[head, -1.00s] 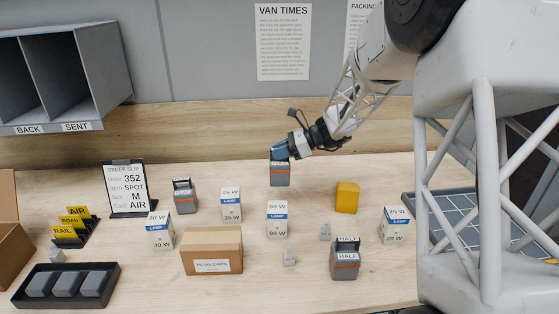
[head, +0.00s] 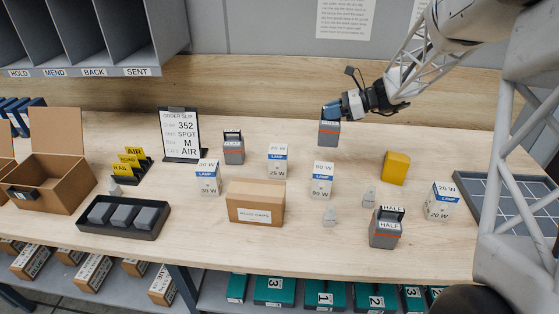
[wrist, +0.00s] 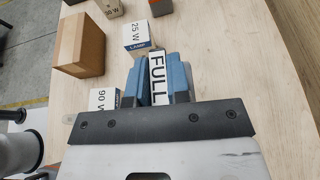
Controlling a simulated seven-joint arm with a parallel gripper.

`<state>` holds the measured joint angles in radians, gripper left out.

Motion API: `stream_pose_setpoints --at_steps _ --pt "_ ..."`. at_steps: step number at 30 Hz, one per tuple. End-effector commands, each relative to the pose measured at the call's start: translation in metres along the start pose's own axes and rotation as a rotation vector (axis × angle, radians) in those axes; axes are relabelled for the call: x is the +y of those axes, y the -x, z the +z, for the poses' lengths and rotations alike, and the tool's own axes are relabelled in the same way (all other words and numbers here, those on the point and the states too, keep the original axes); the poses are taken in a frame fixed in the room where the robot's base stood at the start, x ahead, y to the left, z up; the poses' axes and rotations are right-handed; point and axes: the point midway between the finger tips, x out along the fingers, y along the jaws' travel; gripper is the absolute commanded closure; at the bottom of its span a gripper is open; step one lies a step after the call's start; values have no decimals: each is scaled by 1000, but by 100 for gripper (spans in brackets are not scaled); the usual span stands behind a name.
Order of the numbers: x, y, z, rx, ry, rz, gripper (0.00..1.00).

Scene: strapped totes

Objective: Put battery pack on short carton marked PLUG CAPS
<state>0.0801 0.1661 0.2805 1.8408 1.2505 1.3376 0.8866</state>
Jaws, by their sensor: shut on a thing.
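My gripper (head: 331,111) is shut on a grey battery pack (head: 329,135) with an orange stripe, at the back of the table. In the wrist view its label (wrist: 157,78) reads FULL, between the blue fingers. I cannot tell whether the pack touches the table. The short brown carton (head: 255,202) marked PLUG CAPS stands closed in front of it and to the left; its top is bare. The carton also shows at the upper left of the wrist view (wrist: 80,45). Another pack marked HALF (head: 386,230) stands at the front right, and a similar pack (head: 233,150) stands at the back left.
Lamp boxes stand around the carton: 90 W (head: 321,181), 25 W (head: 277,161) and 30 W (head: 208,178). A yellow block (head: 396,169) and a 20 W lamp box (head: 440,201) are to the right. A black tray (head: 87,225) and an open box (head: 75,197) are left.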

Motion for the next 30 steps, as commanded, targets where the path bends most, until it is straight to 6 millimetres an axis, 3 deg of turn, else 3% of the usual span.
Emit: stream_pose_setpoints --at_steps 11,30 --pt "42 -12 26 0 7 5 100" --pt "153 -39 70 2 13 19 100"
